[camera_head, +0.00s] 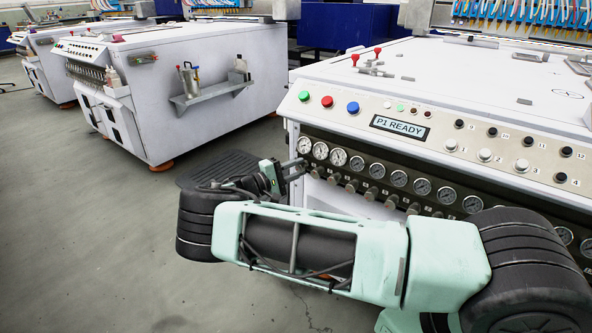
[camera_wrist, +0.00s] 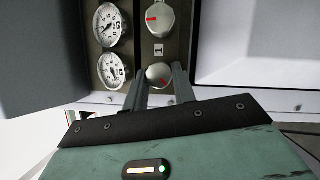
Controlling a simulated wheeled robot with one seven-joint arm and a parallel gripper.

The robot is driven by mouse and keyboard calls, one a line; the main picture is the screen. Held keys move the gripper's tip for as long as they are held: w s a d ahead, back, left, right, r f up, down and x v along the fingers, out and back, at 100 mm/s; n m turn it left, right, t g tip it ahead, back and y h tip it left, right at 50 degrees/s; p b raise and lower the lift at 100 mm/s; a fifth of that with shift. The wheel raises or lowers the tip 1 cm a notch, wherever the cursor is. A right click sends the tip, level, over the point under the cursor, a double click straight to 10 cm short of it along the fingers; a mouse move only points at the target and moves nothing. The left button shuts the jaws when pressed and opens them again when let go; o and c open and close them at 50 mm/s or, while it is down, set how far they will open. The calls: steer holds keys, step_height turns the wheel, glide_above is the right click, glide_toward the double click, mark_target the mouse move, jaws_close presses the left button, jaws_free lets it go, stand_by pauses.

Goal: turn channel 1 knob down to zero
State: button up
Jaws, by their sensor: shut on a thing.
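My gripper (camera_head: 297,169) reaches the left end of the knob row on the white machine's dark front strip. In the wrist view its two fingers (camera_wrist: 160,85) are shut on the sides of a round silver knob (camera_wrist: 158,73), which I take as the channel 1 knob. The label "1" (camera_wrist: 158,49) is just above this knob. A red mark shows on its face, toward the lower right. The fingers hide its sides. In the head view the gripper covers this knob.
A second silver knob (camera_wrist: 159,19) with a red mark sits just above in the wrist view. Two pressure gauges (camera_wrist: 112,70) are to its left. The head view shows more gauges (camera_head: 376,170), colored buttons (camera_head: 327,101) and a "P1 READY" display (camera_head: 399,128). Open floor (camera_head: 130,240) lies left.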

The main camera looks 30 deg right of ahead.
steer(key=shift+n, duration=0.3)
steer(key=o, duration=0.7)
steer(key=shift+a, duration=0.1)
steer(key=a, duration=0.5)
steer(key=a+f, duration=0.1)
steer(key=a, duration=0.5)
steer(key=a+f, duration=0.1)
steer(key=a, duration=0.5)
steer(key=shift+w+a, duration=0.1)
steer(key=shift+w, duration=0.2)
